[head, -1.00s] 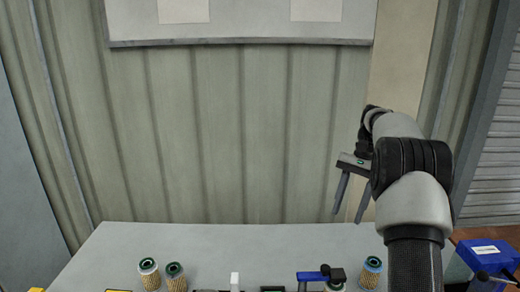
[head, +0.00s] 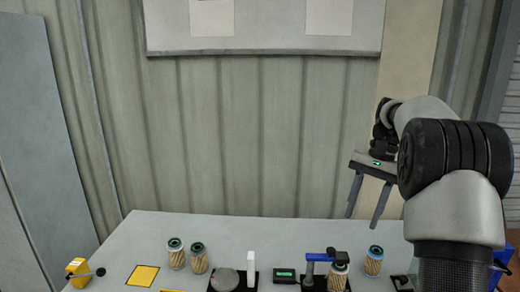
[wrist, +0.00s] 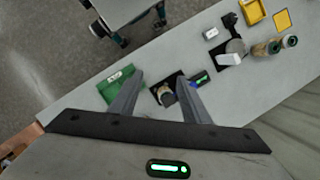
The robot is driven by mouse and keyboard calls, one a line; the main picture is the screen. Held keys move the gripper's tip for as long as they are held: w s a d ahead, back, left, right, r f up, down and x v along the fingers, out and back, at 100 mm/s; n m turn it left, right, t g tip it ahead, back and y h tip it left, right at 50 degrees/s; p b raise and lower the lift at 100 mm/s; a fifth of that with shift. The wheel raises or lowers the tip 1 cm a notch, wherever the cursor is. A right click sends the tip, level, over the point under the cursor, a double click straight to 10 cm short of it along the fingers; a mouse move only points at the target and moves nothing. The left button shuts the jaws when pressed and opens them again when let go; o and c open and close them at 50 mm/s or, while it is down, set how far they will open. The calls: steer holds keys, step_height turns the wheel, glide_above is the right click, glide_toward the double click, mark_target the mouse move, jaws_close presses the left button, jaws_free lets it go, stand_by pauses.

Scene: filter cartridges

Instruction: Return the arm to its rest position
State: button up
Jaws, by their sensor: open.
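My gripper (head: 365,196) is open and empty, held above the right part of the grey table (head: 225,225), with its fingers pointing down. In the wrist view its two fingers (wrist: 155,98) are spread wide with nothing between them in their grip. Below them, a filter cartridge in a dark fixture (wrist: 163,93) shows on the table. In the head view, one cartridge (head: 338,272) stands under the blue arm of a fixture. Two green-topped cartridges (head: 176,254) (head: 199,259) stand at the left.
A yellow box with a black lever (head: 79,270) and a yellow square (head: 143,275) are at the table's left. A white upright block (head: 251,268) and a small green display (head: 285,275) are mid-table. A green item (wrist: 117,84) lies near one table end. The wall stands behind.

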steer(key=s+a+r+n+t+h, duration=0.1)
steer(key=s+a+r+n+t, duration=0.1)
steer(key=s+a+r, duration=0.35)
steer(key=s+a+r+n+t+h, duration=0.1)
steer(key=s+a+r+n+t, duration=0.15)
steer(key=s, duration=0.65)
steer(key=s+a+f+n+t, duration=0.1)
steer(key=s+a+f+n, duration=0.1)
steer(key=s, duration=0.4)
steer(key=s+a+f+n+t, duration=0.2)
steer(key=s+f, duration=0.1)
steer(key=s, duration=0.3)
steer(key=shift+s+h, duration=0.3)
